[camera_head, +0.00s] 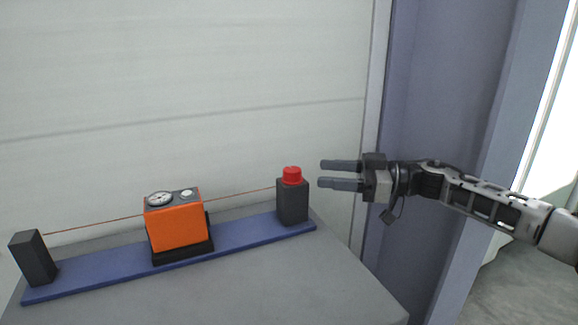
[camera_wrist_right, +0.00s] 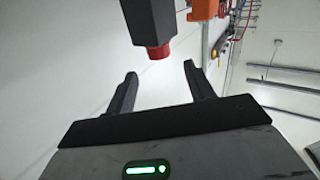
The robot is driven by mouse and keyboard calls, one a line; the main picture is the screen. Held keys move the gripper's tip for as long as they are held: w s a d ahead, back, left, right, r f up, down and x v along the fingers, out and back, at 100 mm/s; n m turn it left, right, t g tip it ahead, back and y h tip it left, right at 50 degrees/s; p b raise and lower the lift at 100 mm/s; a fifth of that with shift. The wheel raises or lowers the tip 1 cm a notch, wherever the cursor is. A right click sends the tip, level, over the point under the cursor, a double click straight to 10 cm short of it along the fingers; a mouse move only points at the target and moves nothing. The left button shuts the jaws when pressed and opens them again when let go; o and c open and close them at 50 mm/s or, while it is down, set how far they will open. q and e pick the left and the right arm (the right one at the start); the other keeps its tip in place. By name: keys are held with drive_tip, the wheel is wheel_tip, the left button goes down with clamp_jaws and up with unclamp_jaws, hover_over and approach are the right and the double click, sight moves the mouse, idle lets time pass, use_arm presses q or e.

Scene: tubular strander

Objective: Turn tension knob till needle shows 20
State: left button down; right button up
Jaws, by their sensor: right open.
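The red tension knob (camera_head: 292,174) sits on top of a dark post (camera_head: 293,203) at the right end of the blue base. It also shows in the right wrist view (camera_wrist_right: 158,52), ahead of the fingers. The orange gauge box (camera_head: 178,226) stands mid-base, with a round dial (camera_head: 159,198) on top; its needle reading is too small to tell. A thin wire (camera_head: 110,224) runs from the left post through the box to the right post. My right gripper (camera_head: 326,174) is open and empty, to the right of the knob and apart from it. My left gripper is not in view.
The blue base (camera_head: 110,270) lies on a grey tabletop (camera_head: 270,285) along a pale wall. A dark left post (camera_head: 34,258) stands at its left end. A bluish upright panel (camera_head: 440,110) is behind my right arm. The table front is clear.

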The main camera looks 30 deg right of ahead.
sight(292, 169)
drive_tip(key=x, duration=0.8)
drive_tip(key=shift+w+a+p, duration=0.15)
drive_tip(key=shift+p, duration=0.2)
drive_tip(key=c, duration=0.9)
